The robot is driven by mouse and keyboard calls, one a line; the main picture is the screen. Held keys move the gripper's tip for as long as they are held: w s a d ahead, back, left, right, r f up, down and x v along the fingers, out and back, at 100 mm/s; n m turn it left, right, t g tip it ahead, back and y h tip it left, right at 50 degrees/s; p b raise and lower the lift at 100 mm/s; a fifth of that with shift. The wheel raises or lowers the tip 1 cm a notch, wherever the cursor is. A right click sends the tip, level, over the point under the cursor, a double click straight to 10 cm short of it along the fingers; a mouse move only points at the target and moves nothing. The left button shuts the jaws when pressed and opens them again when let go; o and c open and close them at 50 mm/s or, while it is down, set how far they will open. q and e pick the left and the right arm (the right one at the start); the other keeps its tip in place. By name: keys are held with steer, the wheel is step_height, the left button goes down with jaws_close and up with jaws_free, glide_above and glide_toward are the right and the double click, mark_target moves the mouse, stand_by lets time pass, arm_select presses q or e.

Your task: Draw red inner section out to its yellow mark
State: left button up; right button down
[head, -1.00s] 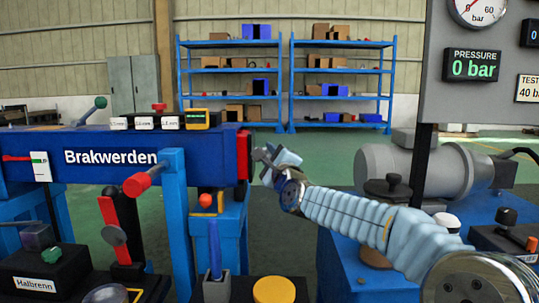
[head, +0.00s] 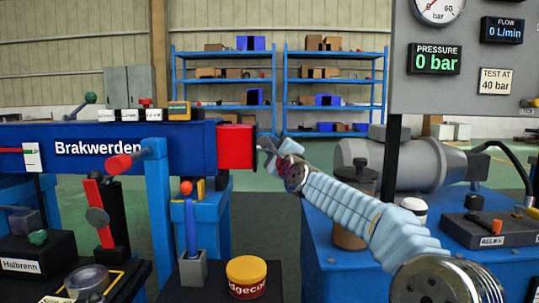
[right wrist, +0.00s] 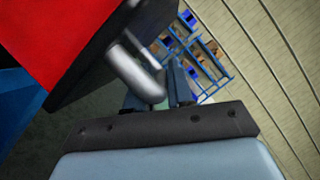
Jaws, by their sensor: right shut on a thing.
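The red inner section (head: 236,147) sticks out a short way from the right end of the blue outer beam (head: 110,135) marked Brakwerden. No yellow mark shows on its visible face. My right gripper (head: 266,148) is at the section's dark outer end. In the right wrist view the red section (right wrist: 60,35) fills the upper left, and a grey metal handle (right wrist: 137,72) stands off its dark end plate. My right gripper (right wrist: 160,95) is shut on this handle; the exact contact is partly hidden. My left gripper is not in view.
A gauge panel reads 0 bar (head: 434,59). A yellow-lidded tub (head: 246,275) stands in front.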

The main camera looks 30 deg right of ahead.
steer(key=shift+s+d, duration=0.15)
steer(key=shift+d, duration=0.15)
steer(key=c, duration=1.1)
jaws_free()
steer(key=shift+a, duration=0.1)
steer(key=shift+s+f, duration=0.15)
steer(key=shift+s, duration=0.1)
steer(key=b+v, duration=0.1)
steer(key=v, duration=1.2)
